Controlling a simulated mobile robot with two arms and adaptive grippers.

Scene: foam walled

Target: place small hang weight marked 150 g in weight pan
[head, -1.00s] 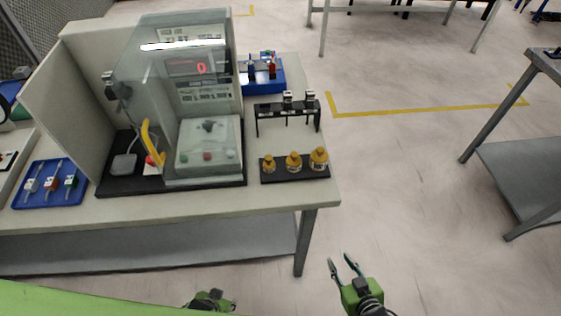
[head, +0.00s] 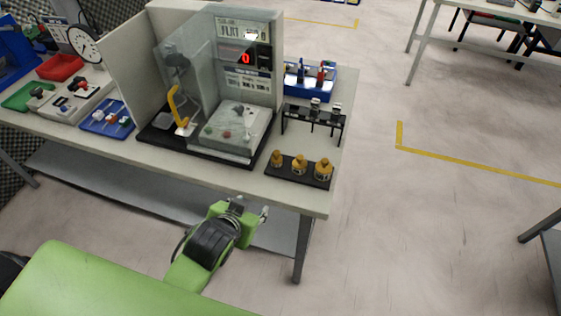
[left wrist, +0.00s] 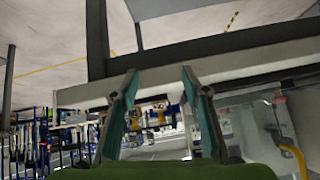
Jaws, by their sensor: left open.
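Three brass weights stand in a row on a black tray (head: 299,178) near the table's right front corner: left (head: 277,158), middle (head: 299,164) and right (head: 323,168). Their markings are too small to read, so I cannot tell which is 150 g. The balance (head: 238,130), with a pale top and clear shield, stands left of them; I cannot single out the weight pan. My left gripper (head: 252,207) is open and empty, in front of the table edge, short of the weights. Its spread fingers (left wrist: 160,75) also show in the left wrist view. My right gripper is out of view.
A black rack (head: 313,119) with small hanging pieces stands behind the weights, and a blue tray (head: 308,78) behind that. Pale foam walls (head: 130,65) enclose the balance at left and back. Another blue tray (head: 107,120) lies further left. Floor right of the table is clear.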

